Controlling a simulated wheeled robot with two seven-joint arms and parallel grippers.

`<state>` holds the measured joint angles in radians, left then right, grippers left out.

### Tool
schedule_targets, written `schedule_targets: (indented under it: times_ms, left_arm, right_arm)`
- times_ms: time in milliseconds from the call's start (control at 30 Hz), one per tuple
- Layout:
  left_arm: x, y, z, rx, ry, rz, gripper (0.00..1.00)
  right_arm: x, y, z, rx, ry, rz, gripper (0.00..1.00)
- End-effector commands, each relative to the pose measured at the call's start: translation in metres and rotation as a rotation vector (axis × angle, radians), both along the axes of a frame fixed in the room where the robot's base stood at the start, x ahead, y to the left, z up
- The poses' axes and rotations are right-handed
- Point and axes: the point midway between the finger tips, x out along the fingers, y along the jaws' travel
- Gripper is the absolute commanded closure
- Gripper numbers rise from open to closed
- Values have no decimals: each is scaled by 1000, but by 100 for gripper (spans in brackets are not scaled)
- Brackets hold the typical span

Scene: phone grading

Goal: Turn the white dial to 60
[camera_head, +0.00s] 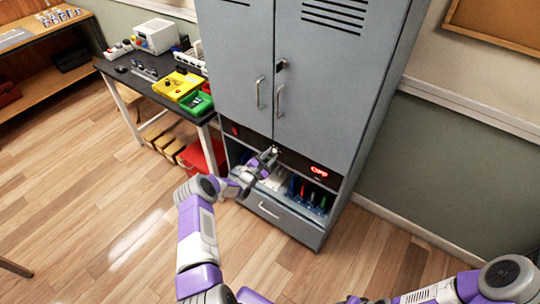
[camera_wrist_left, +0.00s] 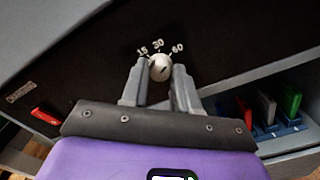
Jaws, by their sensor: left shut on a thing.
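The white dial (camera_wrist_left: 160,68) is on a dark panel in the left wrist view, with the marks 15, 30 and 60 (camera_wrist_left: 177,48) printed around its upper side. A short dark line shows on its face; I cannot tell exactly which mark it points to. My left gripper (camera_head: 271,152) reaches the dark panel in the cabinet's opening in the head view. Its two fingers are shut on the dial, one on each side. In the head view the gripper mostly hides the dial. My right gripper is not in view; only part of that arm shows at bottom right.
The grey cabinet (camera_head: 240,40) surrounds the opening. A red lit display (camera_head: 319,171) is right of the gripper. Colored upright items (camera_head: 304,190) stand in a blue rack below it. A drawer (camera_head: 262,215) is underneath. A workbench with yellow (camera_head: 177,84) and green bins stands left.

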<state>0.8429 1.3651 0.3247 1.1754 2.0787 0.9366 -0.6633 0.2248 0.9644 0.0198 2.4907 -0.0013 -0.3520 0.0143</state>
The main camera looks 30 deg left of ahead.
Motion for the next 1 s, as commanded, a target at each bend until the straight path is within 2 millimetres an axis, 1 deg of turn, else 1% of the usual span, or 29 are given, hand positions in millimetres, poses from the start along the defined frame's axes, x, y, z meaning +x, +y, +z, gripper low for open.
schedule_targets:
  times_ms: [133, 333, 867, 900, 967, 1000]
  left_arm:
    - [0, 0, 1, 75, -6, 0, 100]
    - [0, 0, 0, 134, -11, 0, 100]
    - [0, 0, 0, 157, -12, 0, 100]
    - [0, 0, 0, 157, -12, 0, 66]
    - [0, 0, 0, 156, -12, 0, 57]
    - [0, 0, 0, 156, -12, 0, 51]
  right_arm:
    - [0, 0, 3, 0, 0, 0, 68]
    - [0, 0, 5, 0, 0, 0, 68]
    - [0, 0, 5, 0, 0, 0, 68]
    - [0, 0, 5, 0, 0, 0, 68]
    - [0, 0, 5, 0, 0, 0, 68]
    - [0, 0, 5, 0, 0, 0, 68]
